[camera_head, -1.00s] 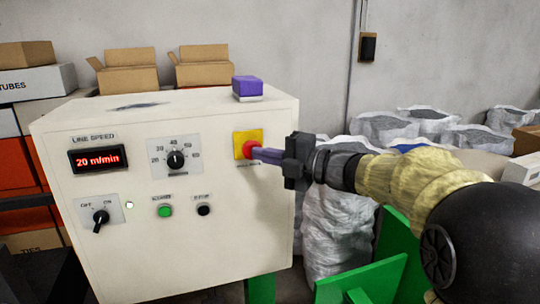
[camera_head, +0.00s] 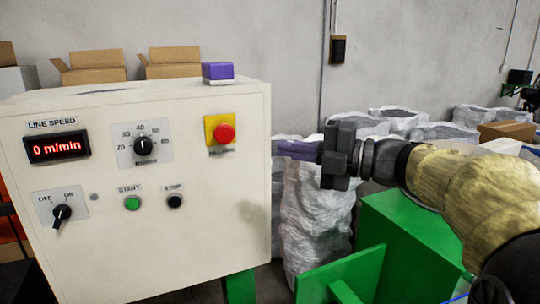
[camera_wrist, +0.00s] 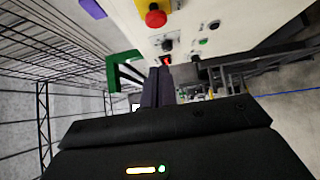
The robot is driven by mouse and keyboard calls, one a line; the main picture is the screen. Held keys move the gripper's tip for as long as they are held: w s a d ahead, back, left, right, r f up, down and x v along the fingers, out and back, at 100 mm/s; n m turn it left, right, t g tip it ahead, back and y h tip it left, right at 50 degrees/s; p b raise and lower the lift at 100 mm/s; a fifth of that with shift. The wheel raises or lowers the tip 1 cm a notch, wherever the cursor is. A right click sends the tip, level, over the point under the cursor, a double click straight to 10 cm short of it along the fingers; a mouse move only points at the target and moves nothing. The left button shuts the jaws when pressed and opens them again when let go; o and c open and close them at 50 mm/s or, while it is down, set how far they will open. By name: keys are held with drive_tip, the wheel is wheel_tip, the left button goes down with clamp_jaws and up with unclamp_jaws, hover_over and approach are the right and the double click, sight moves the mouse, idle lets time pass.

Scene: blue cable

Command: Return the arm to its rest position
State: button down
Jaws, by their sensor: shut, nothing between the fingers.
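My gripper (camera_head: 283,149) is in the right half of the head view, just right of the control box's front face. Its purple-grey fingers are together with nothing between them, and they point left. They also show in the wrist view (camera_wrist: 158,75). The red emergency button (camera_head: 224,133) on its yellow plate is to the left of the fingertips, apart from them. The red button also shows in the wrist view (camera_wrist: 155,17). The line speed display (camera_head: 57,147) reads 0 m/min.
The cream control box (camera_head: 190,240) fills the left side. A purple block (camera_head: 217,70) sits on top of it. Green metal parts (camera_head: 400,240) stand below my arm. White sacks (camera_head: 318,215) stand behind my gripper. Cardboard boxes (camera_head: 95,68) are behind the control box.

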drive_tip(key=w+d+f+m+t+h, duration=0.55)
drive_tip(key=w+m+t+h, duration=0.2)
drive_tip(key=m, duration=0.55)
drive_tip(key=d+f+m+h, duration=0.4)
drive_tip(key=f+m+h, duration=0.3)
drive_tip(key=f, duration=0.5)
drive_tip(key=s+d+f+m+g+h, duration=0.1)
drive_tip(key=s+f+m+g, duration=0.25)
drive_tip(key=f, duration=0.25)
drive_tip(key=s+d+f+m+g+h, duration=0.1)
drive_tip(key=s+f+m+g, duration=0.1)
drive_tip(key=s+f+m, duration=0.3)
drive_tip(key=s+a+f+m+g, duration=0.3)
drive_tip(key=s+f+g, duration=0.3)
drive_tip(key=s+f, duration=0.4)
drive_tip(key=shift+s+f+g, duration=0.4)
drive_tip(key=shift+s, duration=0.4)
